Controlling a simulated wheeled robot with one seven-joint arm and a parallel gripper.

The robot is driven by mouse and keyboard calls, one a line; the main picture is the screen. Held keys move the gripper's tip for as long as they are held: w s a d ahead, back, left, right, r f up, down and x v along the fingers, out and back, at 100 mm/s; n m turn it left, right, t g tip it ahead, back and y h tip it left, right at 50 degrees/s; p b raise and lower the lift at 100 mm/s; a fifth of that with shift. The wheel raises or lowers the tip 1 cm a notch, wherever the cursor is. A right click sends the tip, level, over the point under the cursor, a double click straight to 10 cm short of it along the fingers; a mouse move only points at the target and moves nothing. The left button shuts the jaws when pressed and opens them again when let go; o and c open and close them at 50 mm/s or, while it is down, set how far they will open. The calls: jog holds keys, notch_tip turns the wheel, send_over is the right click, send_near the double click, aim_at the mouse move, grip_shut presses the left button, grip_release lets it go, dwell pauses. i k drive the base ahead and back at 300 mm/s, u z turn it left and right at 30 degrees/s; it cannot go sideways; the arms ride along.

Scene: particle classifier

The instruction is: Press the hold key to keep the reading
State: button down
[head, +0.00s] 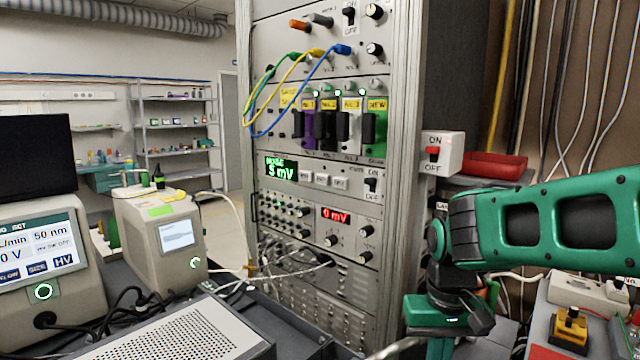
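The rack (400,120) stands in the middle of the head view. One of its panels has a green display (281,170) reading 5 mV. Right of that display is a row of small pale keys (322,180); their lettering is too small to read, so I cannot tell which is the hold key. My gripper (440,318) is at the lower right, in front of the rack's right edge and below the key row, well apart from it. Its fingertips are not clear at the bottom of the picture, so I cannot tell whether it is open or shut.
A red display (335,215) reading 0 mV sits below the keys. Yellow, green and blue cables (290,85) loop across the upper panels. An ON/OFF switch box (442,153) sticks out at the rack's right. A perforated grey case (165,335) lies at the lower left front.

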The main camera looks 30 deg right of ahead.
aim_at(321, 179)
jog(key=z, duration=0.75)
jog(key=k, duration=1.3)
jog(key=u, duration=0.75)
jog(key=i, duration=1)
